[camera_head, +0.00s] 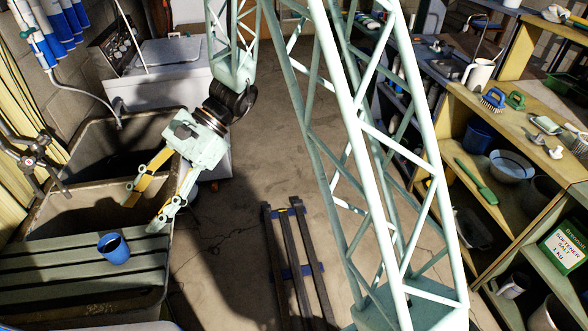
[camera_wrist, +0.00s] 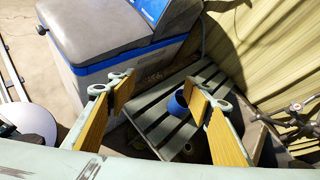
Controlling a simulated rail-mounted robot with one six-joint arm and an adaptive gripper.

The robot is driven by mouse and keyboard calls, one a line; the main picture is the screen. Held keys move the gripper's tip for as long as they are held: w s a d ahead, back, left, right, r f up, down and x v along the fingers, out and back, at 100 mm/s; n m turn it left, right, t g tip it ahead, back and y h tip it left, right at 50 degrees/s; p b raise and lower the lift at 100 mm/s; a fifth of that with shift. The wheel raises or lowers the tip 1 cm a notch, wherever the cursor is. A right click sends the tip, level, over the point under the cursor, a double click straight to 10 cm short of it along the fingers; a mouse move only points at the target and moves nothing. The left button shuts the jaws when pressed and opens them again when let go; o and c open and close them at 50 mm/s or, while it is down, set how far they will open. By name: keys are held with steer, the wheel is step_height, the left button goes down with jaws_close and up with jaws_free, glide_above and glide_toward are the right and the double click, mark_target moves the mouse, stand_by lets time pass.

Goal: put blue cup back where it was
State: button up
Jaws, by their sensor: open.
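The blue cup (camera_head: 116,254) stands upright on the grey slatted board (camera_head: 60,274) at the lower left of the head view. In the wrist view the cup (camera_wrist: 176,104) shows beside the right finger, which hides part of it. My gripper (camera_head: 144,213) is open and empty, with its yellow-padded fingers spread above the sink, up and to the right of the cup. The fingers (camera_wrist: 160,82) also show wide apart in the wrist view. The cup is apart from the fingers in the head view.
The double sink (camera_head: 75,207) lies behind the board, with pipes and a valve (camera_head: 30,160) at its left. A white washer (camera_head: 165,75) stands beyond. A wooden shelf (camera_head: 500,130) with several items is at right. A dark pallet (camera_head: 296,265) lies on the floor.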

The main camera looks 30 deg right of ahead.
steer(key=s+d+r+n+h, duration=0.4)
steer(key=s+d+r+n, duration=0.25)
steer(key=s+r, duration=0.6)
steer(key=s+d+r+n+t+h, duration=0.2)
steer(key=s+d+r+t+h, duration=0.1)
steer(key=s+d, duration=0.5)
steer(key=s+d+r+n+t+h, duration=0.3)
steer(key=s+d+r, duration=0.3)
steer(key=s+d, duration=0.2)
steer(key=d+h, duration=0.1)
steer(key=d, duration=0.1)
steer(key=shift+s+d+r+n+t, duration=0.15)
steer(key=shift+d+r+n+t, duration=0.05)
steer(key=shift+d+n+t, duration=0.15)
stand_by(0.5)
